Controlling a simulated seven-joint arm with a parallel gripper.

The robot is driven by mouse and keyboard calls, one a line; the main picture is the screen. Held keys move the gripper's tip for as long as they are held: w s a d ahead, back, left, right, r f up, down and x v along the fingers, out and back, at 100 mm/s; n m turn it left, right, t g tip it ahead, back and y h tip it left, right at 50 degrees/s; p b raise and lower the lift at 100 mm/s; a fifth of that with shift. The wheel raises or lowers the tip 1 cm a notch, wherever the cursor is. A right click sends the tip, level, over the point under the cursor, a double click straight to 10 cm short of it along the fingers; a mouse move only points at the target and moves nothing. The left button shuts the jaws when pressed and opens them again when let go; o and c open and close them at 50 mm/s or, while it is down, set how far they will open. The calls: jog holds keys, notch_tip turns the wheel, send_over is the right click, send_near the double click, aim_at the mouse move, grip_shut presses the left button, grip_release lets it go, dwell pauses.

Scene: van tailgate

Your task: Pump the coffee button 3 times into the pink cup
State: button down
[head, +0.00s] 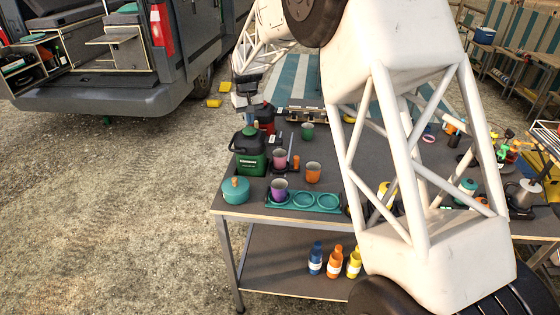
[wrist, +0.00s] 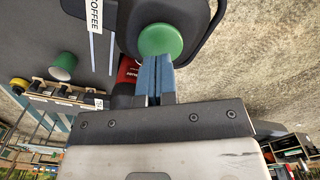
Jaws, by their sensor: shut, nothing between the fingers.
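The green and black dispenser (head: 251,163) stands near the table's left edge. Its round green button (wrist: 160,40) shows in the wrist view. The pink cup (head: 280,157) stands upright just right of the dispenser; it is not visible in the wrist view. My gripper (head: 251,124) is above the dispenser's top in the head view. Its blue fingers (wrist: 157,60) are shut with nothing between them, their tips overlapping the button's lower edge in the wrist view. I cannot tell whether they touch it. A COFFEE label (wrist: 95,12) lies beside the dispenser in the wrist view.
A red dispenser (head: 266,117) and a green cup (head: 307,131) stand behind. An orange cup (head: 313,172), a purple cup (head: 279,190), a teal pot (head: 235,190) and a teal tray (head: 304,200) are nearby. My arm hides the table's middle.

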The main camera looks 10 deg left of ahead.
aim_at(250, 129)
jog(key=shift+f, duration=1.9)
jog(key=shift+r, duration=1.9)
jog(key=shift+f, duration=2)
jog(key=shift+r, duration=1.95)
jog(key=shift+f, duration=0.55)
